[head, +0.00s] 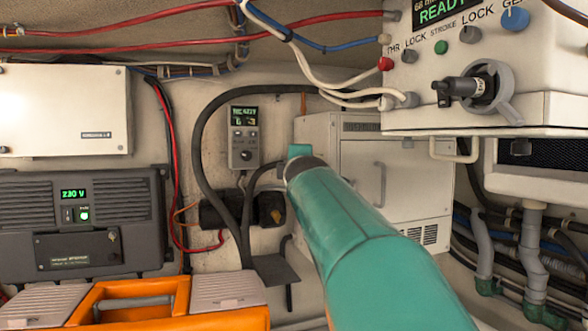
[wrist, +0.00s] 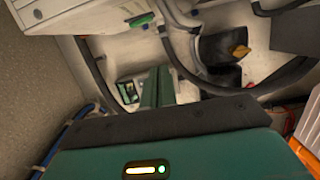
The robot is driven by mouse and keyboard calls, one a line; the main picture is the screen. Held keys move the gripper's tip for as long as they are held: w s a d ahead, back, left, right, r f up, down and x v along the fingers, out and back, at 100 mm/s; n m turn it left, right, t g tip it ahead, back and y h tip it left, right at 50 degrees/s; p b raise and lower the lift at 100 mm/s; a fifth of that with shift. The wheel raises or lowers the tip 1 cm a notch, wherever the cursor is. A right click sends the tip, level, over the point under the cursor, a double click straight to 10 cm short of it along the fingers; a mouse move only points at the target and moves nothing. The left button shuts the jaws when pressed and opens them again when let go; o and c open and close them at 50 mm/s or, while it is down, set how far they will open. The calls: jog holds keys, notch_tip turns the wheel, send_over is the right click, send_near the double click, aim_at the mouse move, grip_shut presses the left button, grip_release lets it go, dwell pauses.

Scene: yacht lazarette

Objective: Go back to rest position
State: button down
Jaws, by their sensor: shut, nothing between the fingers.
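My gripper (head: 299,151) shows at the far end of my teal arm, which reaches from the bottom of the head view up to the middle. It is in front of the back wall, between the small display panel (head: 244,137) and the white cabinet (head: 390,185). In the wrist view my gripper's green fingers (wrist: 158,84) are together, with nothing between them. The small display panel (wrist: 128,92) appears just left of the fingers there. My arm hides part of the cabinet's left side and the floor below it. I cannot tell whether the fingertips touch anything.
A control box (head: 470,115) with knobs and a lever juts out at upper right. A black 230 V unit (head: 80,225) stands left, above an orange toolbox (head: 170,305). A thick black hose (head: 203,135) loops beside my gripper. Cables (head: 320,45) hang overhead. Grey pipes (head: 533,260) stand at right.

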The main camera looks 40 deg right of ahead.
jog(key=shift+w+a+f, duration=0.1)
jog(key=shift+w+a, duration=0.05)
jog(key=shift+w, duration=0.1)
